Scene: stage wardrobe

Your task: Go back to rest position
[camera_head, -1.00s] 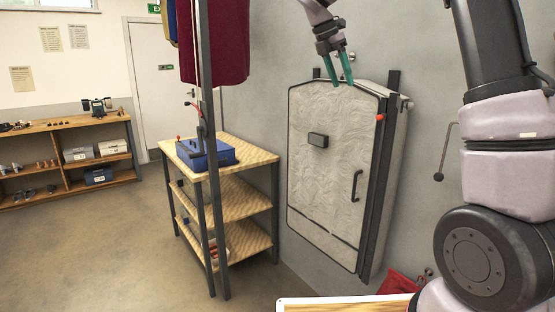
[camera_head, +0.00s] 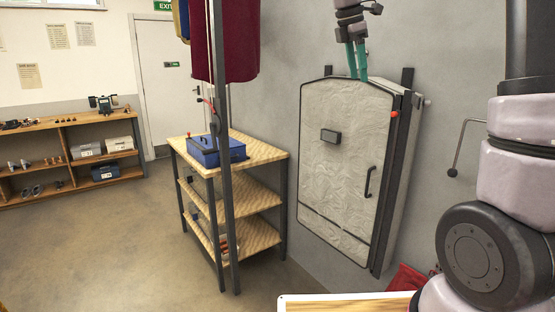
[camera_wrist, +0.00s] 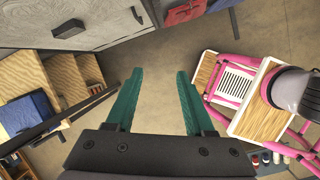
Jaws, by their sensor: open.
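My gripper (camera_head: 357,62) is in the head view near the top, right of centre. Its two green fingers point down, in front of or above the top edge of the pale wall cabinet (camera_head: 338,165); I cannot tell the exact gap. In the wrist view my gripper (camera_wrist: 158,90) is open, its green fingers apart with only floor between them. It holds nothing. The cabinet's front shows a dark block and a dark handle, and its panel is closed.
A wooden shelf unit (camera_head: 262,152) with a blue box (camera_head: 217,150) on top stands left of the cabinet. A dark post (camera_head: 222,200) and hanging maroon cloth (camera_head: 228,45) stand in front. A pink-framed cart (camera_wrist: 262,95) shows in the wrist view. Open floor lies at left.

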